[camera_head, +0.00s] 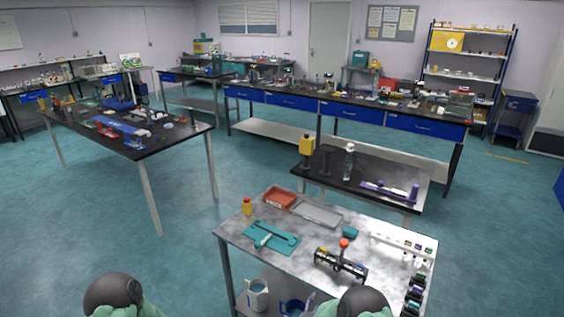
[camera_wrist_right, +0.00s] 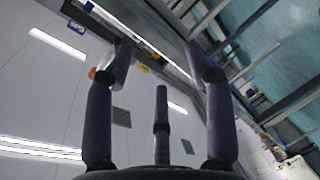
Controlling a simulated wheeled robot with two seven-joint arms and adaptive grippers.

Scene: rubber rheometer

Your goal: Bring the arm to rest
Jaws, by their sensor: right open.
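My right gripper (camera_wrist_right: 160,62) shows in the right wrist view with its dark fingers spread apart and nothing between them. Behind the fingers are pale surfaces with bright light strips, and the room looks strongly tilted. In the head view, a dark rounded part with green, part of my right arm, stands at the bottom edge, in front of the near bench (camera_head: 222,240). A similar part of my left arm is at the bottom left over the floor. No gripper fingers can be made out in the head view. My left gripper is not seen.
A black table (camera_head: 345,178) stands behind. Floor (camera_head: 110,225) is clear at left.

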